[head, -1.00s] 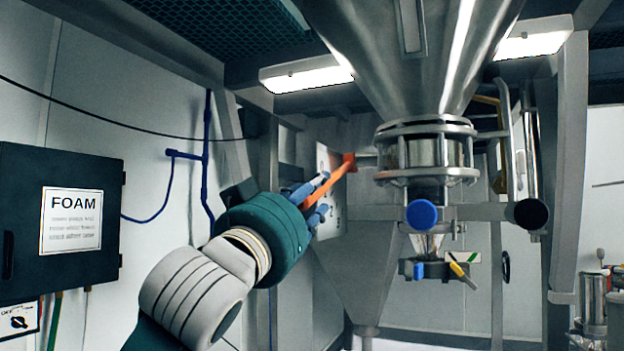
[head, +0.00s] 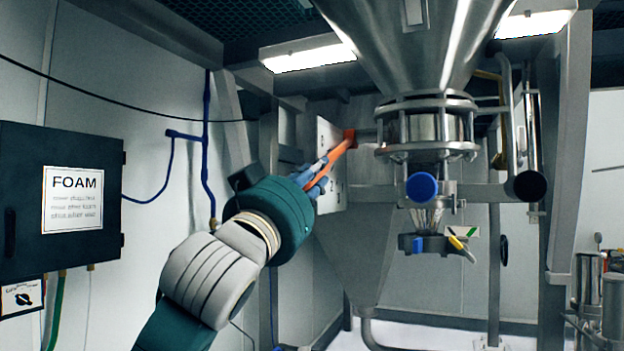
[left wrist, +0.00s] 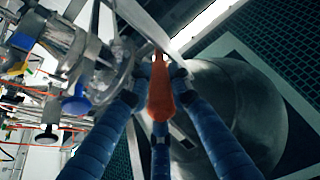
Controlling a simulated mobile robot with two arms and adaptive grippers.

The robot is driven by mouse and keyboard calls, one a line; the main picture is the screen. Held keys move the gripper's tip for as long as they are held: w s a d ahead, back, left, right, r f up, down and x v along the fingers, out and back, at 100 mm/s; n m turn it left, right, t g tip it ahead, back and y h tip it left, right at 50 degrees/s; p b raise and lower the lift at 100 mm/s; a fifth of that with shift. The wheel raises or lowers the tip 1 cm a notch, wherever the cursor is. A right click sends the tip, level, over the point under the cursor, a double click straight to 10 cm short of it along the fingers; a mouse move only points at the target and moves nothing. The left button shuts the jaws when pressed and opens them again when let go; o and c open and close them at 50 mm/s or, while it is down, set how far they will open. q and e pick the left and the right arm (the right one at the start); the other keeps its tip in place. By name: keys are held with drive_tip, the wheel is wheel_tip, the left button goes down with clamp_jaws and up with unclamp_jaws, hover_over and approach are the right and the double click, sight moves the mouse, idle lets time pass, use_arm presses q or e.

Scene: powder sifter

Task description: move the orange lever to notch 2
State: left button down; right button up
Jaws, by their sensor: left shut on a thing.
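The orange lever (head: 338,153) slants down and to the left from its red-orange pivot beside the grey notch plate (head: 328,145). My left gripper (head: 318,174) has its blue fingers shut around the lever's lower end. In the left wrist view the lever (left wrist: 160,92) stands between the fingers of my left gripper (left wrist: 158,85), which close on it from several sides. The notch plate is seen edge-on and partly hidden by the gripper and lever, so I cannot read which notch the lever is at. My right gripper is not in view.
The steel hopper (head: 425,50) hangs right of the lever, with a clamped sight section (head: 428,125) and a blue round knob (head: 420,187) below. A black FOAM box (head: 60,190) is on the left wall. A steel frame post (head: 572,150) stands at right.

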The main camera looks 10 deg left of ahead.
use_arm(q)
drive_tip(key=f+b, duration=0.1)
drive_tip(key=w+f+t+b, duration=0.1)
drive_tip(key=b, duration=0.1)
drive_tip(key=w+f+t+h+b, duration=0.1)
drive_tip(key=f+b, duration=0.1)
drive_tip(key=shift+d, duration=0.35)
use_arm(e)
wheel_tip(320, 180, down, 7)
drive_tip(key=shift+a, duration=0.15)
use_arm(q)
drive_tip(key=c, duration=1.6)
unclamp_jaws()
drive_tip(key=shift+o, duration=0.2)
drive_tip(key=v, duration=1.2)
